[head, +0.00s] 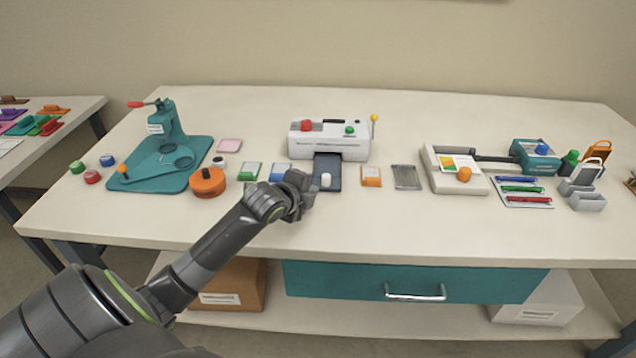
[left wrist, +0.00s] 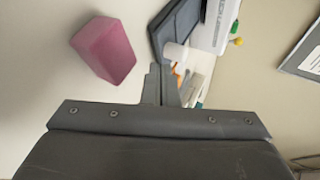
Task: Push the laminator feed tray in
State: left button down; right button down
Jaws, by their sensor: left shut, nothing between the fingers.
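The white laminator (head: 340,147) stands at the back middle of the table, with a red knob and a green knob on top. Its dark feed tray (head: 334,168) sticks out from the front toward me, with a white knob (head: 326,180) near its front end. My left gripper (head: 304,187) is shut and empty, just left of the tray's front end. In the left wrist view the shut fingertips (left wrist: 162,84) appear close to the white knob (left wrist: 175,52), with the dark tray (left wrist: 176,28) and laminator (left wrist: 215,28) beyond. Contact cannot be told. My right gripper is not in view.
A blue card pad (head: 280,172) is partly behind my left gripper. An orange pad (head: 371,176) and a grey tray (head: 406,177) lie right of the feed tray. A pink block (left wrist: 105,50) shows in the wrist view. The table front is clear.

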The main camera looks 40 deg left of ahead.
aim_at(319, 176)
pick_arm(q)
jog(key=shift+w+a, duration=0.1)
jog(key=shift+w, duration=1.8)
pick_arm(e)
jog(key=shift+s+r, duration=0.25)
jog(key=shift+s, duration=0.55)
